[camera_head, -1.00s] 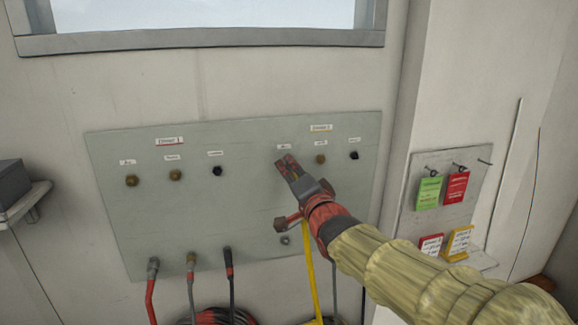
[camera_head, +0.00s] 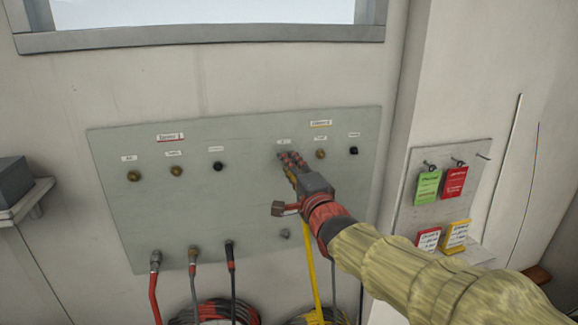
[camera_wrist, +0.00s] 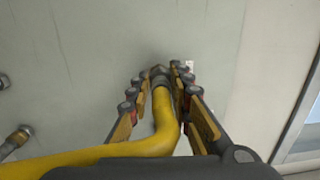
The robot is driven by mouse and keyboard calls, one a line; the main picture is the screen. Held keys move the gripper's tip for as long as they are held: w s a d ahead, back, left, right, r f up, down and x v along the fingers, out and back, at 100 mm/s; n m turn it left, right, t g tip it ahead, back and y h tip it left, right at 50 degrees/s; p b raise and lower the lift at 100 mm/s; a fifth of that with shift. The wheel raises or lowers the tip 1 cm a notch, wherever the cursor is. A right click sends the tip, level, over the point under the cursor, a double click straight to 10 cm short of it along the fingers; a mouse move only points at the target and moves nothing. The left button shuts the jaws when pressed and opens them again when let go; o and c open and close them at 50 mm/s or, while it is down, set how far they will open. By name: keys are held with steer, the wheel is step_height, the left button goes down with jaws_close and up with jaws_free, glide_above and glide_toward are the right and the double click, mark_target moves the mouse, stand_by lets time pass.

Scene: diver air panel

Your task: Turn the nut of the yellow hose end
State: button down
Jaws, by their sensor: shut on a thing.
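The yellow hose (camera_wrist: 165,115) runs up between my fingers in the wrist view. Its grey metal end with the nut (camera_wrist: 160,73) sits between the fingertips, against the grey panel. My gripper (camera_wrist: 163,80) is shut on this hose end. In the head view my gripper (camera_head: 291,160) is at the upper right of the panel (camera_head: 240,190), at the left port of the right-hand group, and covers that port. The yellow hose (camera_head: 312,270) hangs down below my wrist. How far the nut is threaded on cannot be seen.
Brass ports (camera_head: 134,176) and (camera_head: 320,154) and a black port (camera_head: 353,151) sit along the panel's top. Red (camera_head: 155,290), grey and black hoses end at its lower left. Green (camera_head: 428,185) and red tags hang on a board at right. A shelf (camera_head: 30,200) is at left.

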steer(key=shift+f, duration=0.5)
steer(key=c, duration=2)
jaws_free()
steer(key=o, duration=0.4)
steer(key=shift+r, duration=0.35)
steer(key=shift+s, duration=0.1)
steer(key=v, duration=1.2)
